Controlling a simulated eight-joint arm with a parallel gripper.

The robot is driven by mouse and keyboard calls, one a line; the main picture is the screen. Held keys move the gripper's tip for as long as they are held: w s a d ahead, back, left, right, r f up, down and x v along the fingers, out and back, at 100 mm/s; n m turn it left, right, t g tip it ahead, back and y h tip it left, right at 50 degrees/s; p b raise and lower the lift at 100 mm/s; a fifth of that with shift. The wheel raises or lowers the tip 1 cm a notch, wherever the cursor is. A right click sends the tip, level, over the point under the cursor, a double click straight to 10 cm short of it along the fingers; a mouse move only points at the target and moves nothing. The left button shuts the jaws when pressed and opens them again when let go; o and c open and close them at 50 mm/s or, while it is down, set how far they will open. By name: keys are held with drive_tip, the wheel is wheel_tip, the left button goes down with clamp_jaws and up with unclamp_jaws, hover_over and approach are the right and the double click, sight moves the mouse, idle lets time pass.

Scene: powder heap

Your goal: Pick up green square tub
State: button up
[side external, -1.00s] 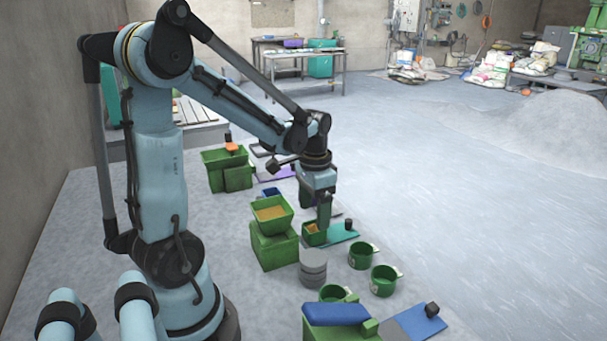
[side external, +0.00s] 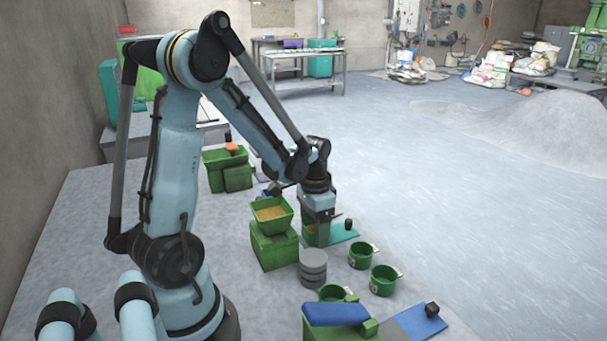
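A small green square tub (side external: 308,231) with tan powder in it stands at the left end of a teal plate (side external: 345,233). My gripper (side external: 318,235) is lowered right at this tub, with its fingers hiding much of it. I cannot tell whether the fingers are closed on the tub or only beside it. A larger green square tub (side external: 271,221) full of tan powder sits on a green box (side external: 272,250), just left of my gripper.
Grey stacked discs (side external: 313,268) stand in front of my gripper. Round green pots (side external: 384,280) stand to the right. A blue-topped green item (side external: 336,314) and blue plate (side external: 417,322) are nearer. A green box (side external: 228,177) is behind. Open floor lies right.

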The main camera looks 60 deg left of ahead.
drive_tip(key=c, duration=0.9)
drive_tip(key=shift+o, duration=0.2)
drive_tip(key=shift+r, duration=0.15)
